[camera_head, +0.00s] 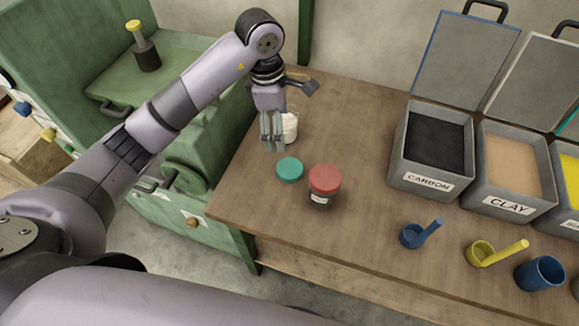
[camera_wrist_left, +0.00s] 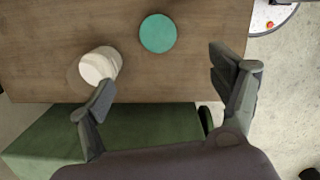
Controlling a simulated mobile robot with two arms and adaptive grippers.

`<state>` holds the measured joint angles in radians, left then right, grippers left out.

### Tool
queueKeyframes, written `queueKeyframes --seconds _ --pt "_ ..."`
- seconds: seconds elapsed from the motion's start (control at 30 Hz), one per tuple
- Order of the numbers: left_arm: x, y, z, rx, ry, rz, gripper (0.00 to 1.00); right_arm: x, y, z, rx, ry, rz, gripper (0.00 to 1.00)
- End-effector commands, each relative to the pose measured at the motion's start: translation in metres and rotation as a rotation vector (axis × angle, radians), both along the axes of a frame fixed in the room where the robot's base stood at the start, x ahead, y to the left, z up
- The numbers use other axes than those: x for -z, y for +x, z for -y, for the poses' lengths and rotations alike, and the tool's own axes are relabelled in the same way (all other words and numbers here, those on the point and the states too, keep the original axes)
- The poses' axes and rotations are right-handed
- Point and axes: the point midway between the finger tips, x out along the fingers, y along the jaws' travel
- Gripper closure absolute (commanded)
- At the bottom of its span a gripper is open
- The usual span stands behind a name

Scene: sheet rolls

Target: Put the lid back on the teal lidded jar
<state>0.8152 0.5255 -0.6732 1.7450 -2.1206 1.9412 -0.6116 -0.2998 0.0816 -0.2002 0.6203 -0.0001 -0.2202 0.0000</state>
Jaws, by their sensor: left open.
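The teal lid (camera_head: 289,168) lies flat on the wooden table, apart from any jar. It also shows in the left wrist view (camera_wrist_left: 158,33), ahead of the fingers. A whitish jar (camera_head: 291,127) without a lid stands behind the lid, partly hidden by my left gripper (camera_head: 273,143) in the head view. In the left wrist view the jar (camera_wrist_left: 100,66) is beside the left fingertip; I cannot tell whether they touch. My left gripper (camera_wrist_left: 160,80) is open, its fingers spread with nothing between them. My right gripper is not in view.
A red-lidded jar (camera_head: 323,187) stands close to the right of the teal lid. Open bins marked CARBON (camera_head: 425,182) and CLAY (camera_head: 507,205) stand farther right. Blue (camera_head: 411,237) and yellow (camera_head: 481,253) scoops and a blue cup (camera_head: 540,274) are near the front edge.

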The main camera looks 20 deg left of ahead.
Motion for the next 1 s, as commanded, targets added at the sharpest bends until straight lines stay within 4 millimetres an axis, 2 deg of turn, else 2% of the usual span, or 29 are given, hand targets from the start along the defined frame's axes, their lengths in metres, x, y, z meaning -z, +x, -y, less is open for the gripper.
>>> queueKeyframes --seconds 0.3,0.5,0.63,1.0 --pt "0.067 -0.001 0.009 -0.002 -0.001 -0.008 0.16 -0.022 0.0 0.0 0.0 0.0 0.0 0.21" --pt "0.1 0.001 0.013 -0.001 -0.002 -0.006 0.16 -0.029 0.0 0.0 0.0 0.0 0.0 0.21" --pt "0.109 0.002 0.013 0.0 0.0 -0.003 0.16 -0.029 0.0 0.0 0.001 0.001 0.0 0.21" --pt "0.112 0.002 0.014 -0.001 -0.001 -0.003 0.16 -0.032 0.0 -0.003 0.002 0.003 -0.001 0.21"
